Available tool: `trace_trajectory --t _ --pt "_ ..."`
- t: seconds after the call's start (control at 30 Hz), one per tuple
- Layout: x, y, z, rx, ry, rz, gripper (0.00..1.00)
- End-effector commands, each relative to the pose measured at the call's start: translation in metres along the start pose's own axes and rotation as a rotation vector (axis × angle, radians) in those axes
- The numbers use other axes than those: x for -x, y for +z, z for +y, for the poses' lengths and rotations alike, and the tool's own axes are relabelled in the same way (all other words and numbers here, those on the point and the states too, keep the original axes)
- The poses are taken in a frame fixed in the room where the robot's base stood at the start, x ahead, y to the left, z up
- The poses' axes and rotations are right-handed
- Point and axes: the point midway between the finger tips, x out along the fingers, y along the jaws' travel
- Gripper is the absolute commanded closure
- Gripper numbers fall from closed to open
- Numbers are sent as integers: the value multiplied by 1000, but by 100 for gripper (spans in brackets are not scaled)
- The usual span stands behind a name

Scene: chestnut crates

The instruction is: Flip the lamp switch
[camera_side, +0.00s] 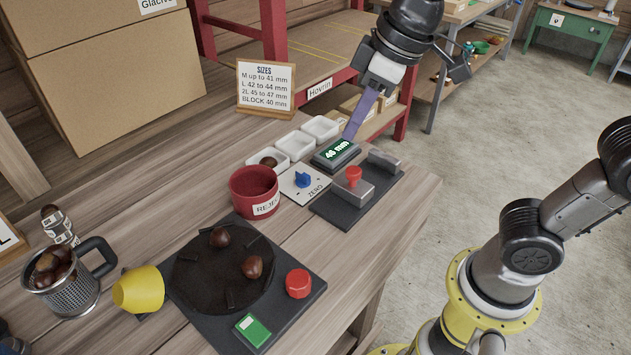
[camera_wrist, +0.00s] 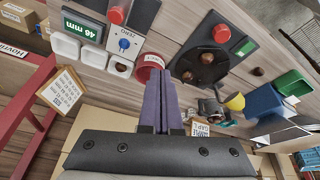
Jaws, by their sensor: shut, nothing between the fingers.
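A green rocker switch (camera_side: 252,330) sits on the front corner of the black turntable base (camera_side: 305,289). It also shows at the upper right in the wrist view (camera_wrist: 247,47). A yellow lamp-like shade (camera_side: 138,290) lies tilted at the left of that base; it also shows in the wrist view (camera_wrist: 236,101). No label tells me which switch is the lamp's. My gripper (camera_side: 349,136) has long purple fingers, shut and empty, pointing down by the display box (camera_side: 336,155), well away from the green switch. I cannot tell whether the fingertips touch the box. In the wrist view the fingers (camera_wrist: 161,80) lie together.
A red button (camera_side: 298,283) is beside the green switch. A blue knob (camera_side: 303,180), a red reject cup (camera_side: 254,192), white trays (camera_side: 320,129) and a gauge with a red knob (camera_side: 353,174) crowd the middle. A steel mug (camera_side: 70,290) stands left. The front table edge is clear.

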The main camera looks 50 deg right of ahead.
Motion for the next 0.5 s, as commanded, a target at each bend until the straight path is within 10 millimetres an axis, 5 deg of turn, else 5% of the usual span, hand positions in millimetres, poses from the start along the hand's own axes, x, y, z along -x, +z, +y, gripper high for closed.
trace_trajectory --t 0.1,0.3,0.5 --pt "19 52 33 -157 63 74 100" --pt "16 126 47 -333 140 146 100" --pt "-5 153 41 -366 140 129 100"
